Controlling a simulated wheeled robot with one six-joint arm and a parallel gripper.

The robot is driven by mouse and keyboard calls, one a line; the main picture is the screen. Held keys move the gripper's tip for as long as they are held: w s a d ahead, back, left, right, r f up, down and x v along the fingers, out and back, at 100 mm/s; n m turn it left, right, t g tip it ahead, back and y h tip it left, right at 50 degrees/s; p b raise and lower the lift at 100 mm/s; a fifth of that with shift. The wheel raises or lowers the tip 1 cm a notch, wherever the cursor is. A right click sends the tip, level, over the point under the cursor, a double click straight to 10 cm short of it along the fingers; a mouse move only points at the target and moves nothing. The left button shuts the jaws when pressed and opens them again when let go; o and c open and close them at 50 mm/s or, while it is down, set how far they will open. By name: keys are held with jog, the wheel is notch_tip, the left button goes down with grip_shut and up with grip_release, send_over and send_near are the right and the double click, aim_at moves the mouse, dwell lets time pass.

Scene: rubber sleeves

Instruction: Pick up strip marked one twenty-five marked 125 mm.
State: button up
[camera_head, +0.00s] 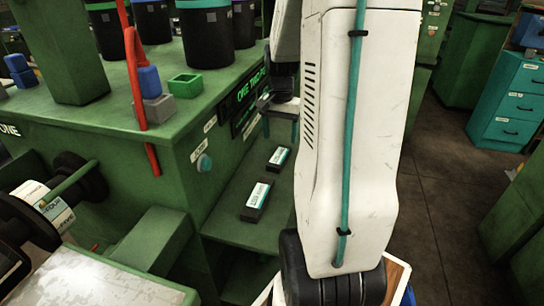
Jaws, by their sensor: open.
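Two dark strips with white and teal labels lie on a green shelf (232,220). The nearer strip (257,195) is toward the shelf's front. The farther strip (278,158) lies behind it and slightly right. The label print is too small to read, so I cannot tell which is marked 125 mm. My gripper (280,128) is open and looks empty, above and beyond the farther strip in the picture. My white arm hides the right part of the shelf.
A green machine body with a lit display (250,92) and a teal knob (204,162) rises left of the shelf. A green tray (185,84) and dark canisters stand on top. A red hose (136,90) hangs down the side. Teal drawers (508,105) stand at right beyond clear floor.

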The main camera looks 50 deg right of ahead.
aim_at(280, 161)
notch_tip(280, 161, down, 8)
jog(key=shift+r, duration=0.25)
jog(key=c, duration=1.1)
